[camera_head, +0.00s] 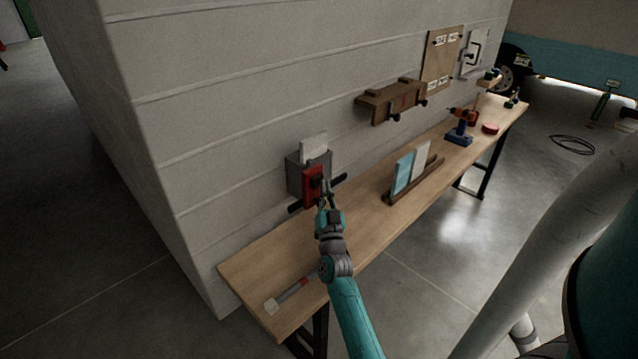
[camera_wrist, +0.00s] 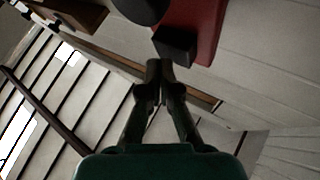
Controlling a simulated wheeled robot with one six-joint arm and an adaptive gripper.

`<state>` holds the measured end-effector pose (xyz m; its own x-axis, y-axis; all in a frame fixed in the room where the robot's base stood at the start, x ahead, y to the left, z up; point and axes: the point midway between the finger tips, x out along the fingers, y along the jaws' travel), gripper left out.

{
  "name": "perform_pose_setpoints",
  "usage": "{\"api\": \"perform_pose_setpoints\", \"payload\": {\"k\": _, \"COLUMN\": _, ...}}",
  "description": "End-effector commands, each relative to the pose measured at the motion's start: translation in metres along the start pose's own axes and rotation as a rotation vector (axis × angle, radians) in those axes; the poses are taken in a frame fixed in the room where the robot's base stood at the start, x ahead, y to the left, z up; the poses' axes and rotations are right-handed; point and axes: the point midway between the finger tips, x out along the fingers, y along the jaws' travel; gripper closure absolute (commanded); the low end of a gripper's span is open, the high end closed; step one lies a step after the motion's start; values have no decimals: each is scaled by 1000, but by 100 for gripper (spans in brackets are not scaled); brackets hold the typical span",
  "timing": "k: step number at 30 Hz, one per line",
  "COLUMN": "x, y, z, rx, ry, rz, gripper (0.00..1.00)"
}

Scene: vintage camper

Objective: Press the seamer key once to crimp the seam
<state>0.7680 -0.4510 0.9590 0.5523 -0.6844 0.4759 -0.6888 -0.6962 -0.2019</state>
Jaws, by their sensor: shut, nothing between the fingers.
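The seamer (camera_head: 312,190) is mounted on the wall above the left part of the bench, with a red front on a grey body and black side bars. My gripper (camera_head: 325,188) is in front of the red face, fingers shut and empty. In the wrist view my gripper's fingertips (camera_wrist: 159,68) are just below the black block. I cannot tell whether they touch it. My gripper hides part of the seamer in the head view.
The wooden bench (camera_head: 250,270) runs along the wall, with a grey tool (camera_head: 293,290) at its near left end. A rack with blue and white panels (camera_head: 404,175) and a drill (camera_head: 460,128) stand farther right. A wooden shelf (camera_head: 385,100) is on the wall.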

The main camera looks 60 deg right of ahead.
Motion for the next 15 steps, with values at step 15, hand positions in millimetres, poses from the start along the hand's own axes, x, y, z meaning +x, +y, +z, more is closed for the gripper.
{"api": "perform_pose_setpoints", "payload": {"k": 15, "x": 4, "y": -3, "z": 3, "rx": 0, "ry": 0, "rz": 0, "gripper": 100}}
